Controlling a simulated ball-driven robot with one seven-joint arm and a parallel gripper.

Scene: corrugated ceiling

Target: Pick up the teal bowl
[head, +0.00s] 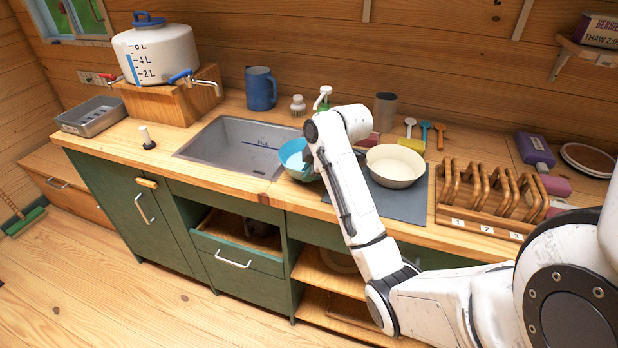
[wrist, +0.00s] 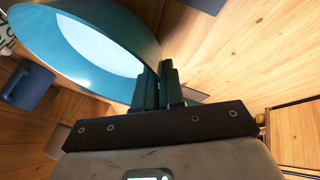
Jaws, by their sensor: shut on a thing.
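The teal bowl (head: 296,158) is at the right edge of the sink in the head view, partly hidden behind my arm. In the wrist view the bowl (wrist: 138,85) fills the upper left, with its teal wall running into my jaws and a pale inside. My gripper (wrist: 165,84) is shut on the bowl's wall, with one dark finger on each side. In the head view my gripper is hidden behind my own wrist. I cannot tell whether the bowl touches the counter.
The sink (head: 235,150) lies left of the bowl. A cream bowl (head: 396,164) stands on a grey mat (head: 408,203) to the right. A green soap bottle (head: 323,97) and grey cup (head: 385,112) stand behind. A numbered wooden rack (head: 480,200) is farther right.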

